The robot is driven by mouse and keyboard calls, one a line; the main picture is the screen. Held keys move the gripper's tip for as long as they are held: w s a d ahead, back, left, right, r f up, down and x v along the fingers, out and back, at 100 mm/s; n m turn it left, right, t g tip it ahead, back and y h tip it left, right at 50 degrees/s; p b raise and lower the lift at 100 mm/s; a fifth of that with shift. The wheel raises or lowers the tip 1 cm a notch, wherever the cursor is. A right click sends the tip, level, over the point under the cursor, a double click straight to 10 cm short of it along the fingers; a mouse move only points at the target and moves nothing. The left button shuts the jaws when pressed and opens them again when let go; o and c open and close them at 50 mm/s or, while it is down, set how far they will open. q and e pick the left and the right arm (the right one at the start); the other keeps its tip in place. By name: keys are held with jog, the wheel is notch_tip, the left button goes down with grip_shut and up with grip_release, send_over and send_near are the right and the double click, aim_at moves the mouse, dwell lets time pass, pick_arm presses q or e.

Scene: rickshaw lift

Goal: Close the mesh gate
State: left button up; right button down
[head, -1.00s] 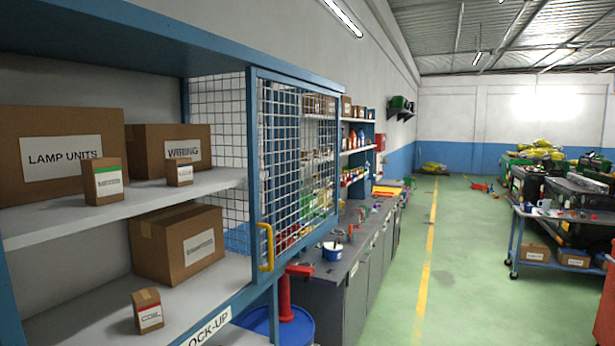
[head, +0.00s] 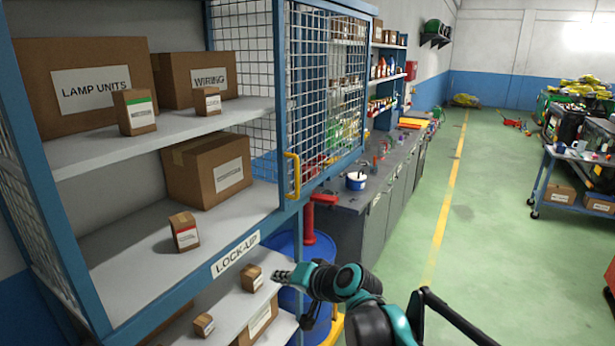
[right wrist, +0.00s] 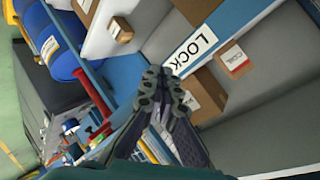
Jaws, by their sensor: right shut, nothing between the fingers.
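The mesh gate (head: 328,85) is a blue frame with white wire mesh at the right end of the lock-up cage. The wide front of the cage to its left is uncovered, with the shelves and boxes exposed. A yellow handle (head: 292,176) stands upright on the gate's left edge. My right gripper (head: 281,275) is shut and empty, below the handle and apart from it, near the lock-up sign. In the right wrist view its fingertips (right wrist: 160,76) are together near that sign. My left gripper is not in view.
The lock-up sign (head: 236,254) is on the cage's front rail. Cartons such as the lamp units box (head: 90,88) fill the shelves.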

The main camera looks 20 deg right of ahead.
jog(key=w+d+r+m+t+h+p, duration=0.1)
jog(key=w+d+r+m+t, duration=0.3)
jog(key=w+d, duration=0.55)
jog(key=w+d+r+m+t+h+p, duration=0.1)
jog(key=w+d+r+m+t+h, duration=0.15)
jog(key=w+d+r+m, duration=0.65)
jog(key=w+a+f+n+y+b, duration=0.1)
jog(key=w+f+n+b, duration=0.1)
jog(key=w, duration=0.3)
jog(key=shift+a+f+n, duration=0.15)
jog(key=shift+f+n, duration=0.35)
jog(key=shift+n, duration=0.2)
jog(key=shift+w, duration=0.15)
